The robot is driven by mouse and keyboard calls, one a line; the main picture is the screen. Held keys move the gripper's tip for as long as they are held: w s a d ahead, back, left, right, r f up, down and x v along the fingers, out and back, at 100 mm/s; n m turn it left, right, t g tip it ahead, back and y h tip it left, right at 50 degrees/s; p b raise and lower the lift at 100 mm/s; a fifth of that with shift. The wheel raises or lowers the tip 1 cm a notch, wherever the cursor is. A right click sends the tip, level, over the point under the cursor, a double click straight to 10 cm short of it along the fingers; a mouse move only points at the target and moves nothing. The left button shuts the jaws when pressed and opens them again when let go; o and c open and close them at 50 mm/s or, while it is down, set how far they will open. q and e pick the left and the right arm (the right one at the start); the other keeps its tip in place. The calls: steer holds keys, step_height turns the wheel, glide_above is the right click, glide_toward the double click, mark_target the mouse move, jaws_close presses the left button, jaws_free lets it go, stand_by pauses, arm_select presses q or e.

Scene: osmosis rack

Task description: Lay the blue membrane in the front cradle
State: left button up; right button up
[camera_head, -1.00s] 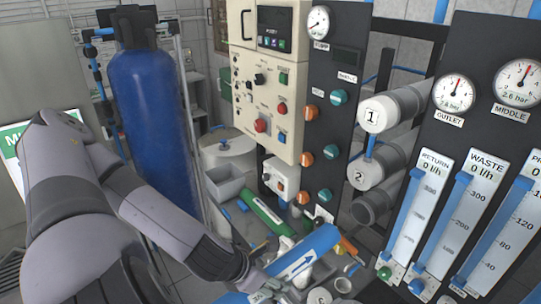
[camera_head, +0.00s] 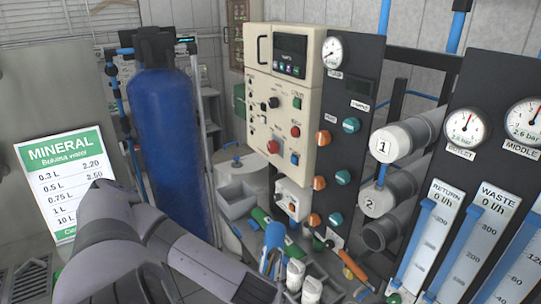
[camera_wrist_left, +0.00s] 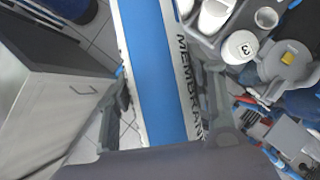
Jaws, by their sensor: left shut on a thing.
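The blue membrane (camera_wrist_left: 158,70) is a long blue tube with a white strip lettered "MEMBRANE". My left gripper (camera_wrist_left: 165,98) is shut on it, one finger on each side, in the left wrist view. In the head view the membrane (camera_head: 273,238) shows as a short blue piece beyond my left forearm, pointing away and partly hidden. The left fingers are hidden there. I cannot make out the front cradle in either view. My right gripper is not in view.
White housings 1 (camera_head: 397,138) and 2 (camera_head: 384,195) sit on the rack, above an open grey tube (camera_head: 380,236). A white cap marked 3 (camera_wrist_left: 240,47) lies on a cluttered surface beside the membrane. A steel cabinet (camera_wrist_left: 50,100) stands to the left in the wrist view.

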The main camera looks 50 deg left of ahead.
arm_select(q)
steer(key=n+p, duration=0.1)
steer(key=a+n+g+y+p, duration=0.1)
steer(key=n, duration=0.1)
steer(key=a+n+g+p, duration=0.1)
steer(key=shift+w+a+f+n, duration=0.15)
steer(key=shift+a+f+n, duration=0.1)
steer(key=shift+f+n, duration=0.05)
steer(key=a+n+g, duration=0.1)
steer(key=n, duration=0.1)
steer(key=a+f+n+g+y, duration=0.1)
steer(key=shift+w+a+f+n, duration=0.1)
steer(key=shift+n, duration=0.3)
